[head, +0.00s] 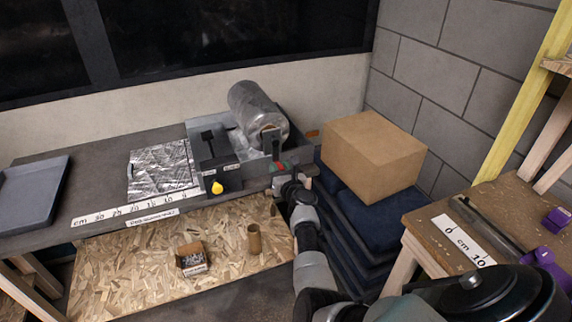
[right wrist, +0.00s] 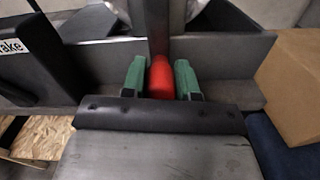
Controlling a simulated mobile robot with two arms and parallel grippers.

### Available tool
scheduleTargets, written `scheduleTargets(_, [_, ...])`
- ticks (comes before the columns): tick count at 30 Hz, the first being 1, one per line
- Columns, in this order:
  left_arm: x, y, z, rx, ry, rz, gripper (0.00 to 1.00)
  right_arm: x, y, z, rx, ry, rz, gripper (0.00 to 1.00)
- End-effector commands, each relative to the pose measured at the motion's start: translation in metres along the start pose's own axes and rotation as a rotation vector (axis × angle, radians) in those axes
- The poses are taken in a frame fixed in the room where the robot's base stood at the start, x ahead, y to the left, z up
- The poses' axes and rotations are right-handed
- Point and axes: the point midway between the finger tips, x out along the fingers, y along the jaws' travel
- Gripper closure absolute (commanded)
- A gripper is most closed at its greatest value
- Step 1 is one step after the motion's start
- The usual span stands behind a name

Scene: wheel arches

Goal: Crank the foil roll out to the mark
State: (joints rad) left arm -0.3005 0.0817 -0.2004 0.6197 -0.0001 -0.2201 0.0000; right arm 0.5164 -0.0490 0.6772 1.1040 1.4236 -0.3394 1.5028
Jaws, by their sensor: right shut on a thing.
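The foil roll (head: 256,108) sits in a grey dispenser at the back of the bench. A flat sheet of foil (head: 160,172) lies on the bench to its left; its left edge is around the 20 to 25 part of the centimetre scale (head: 135,208). The crank's red handle (right wrist: 161,78) sits at the end of a dark arm (right wrist: 156,25). My right gripper (head: 281,167) is shut on the handle, its green fingers (right wrist: 161,80) on either side of it. My left gripper is not in view.
A black lever block (head: 212,143) and a yellow knob (head: 217,188) are left of the crank. A cardboard box (head: 373,155) on dark blue padding stands to the right. A small open box (head: 192,259) and a cardboard tube (head: 254,239) are on the lower board.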

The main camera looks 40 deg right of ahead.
Motion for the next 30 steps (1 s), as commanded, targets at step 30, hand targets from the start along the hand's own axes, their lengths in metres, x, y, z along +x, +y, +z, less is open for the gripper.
scheduleTargets(30, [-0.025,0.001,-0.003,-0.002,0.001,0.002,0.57,0.000,0.034,0.001,0.443,0.003,0.001,1.00])
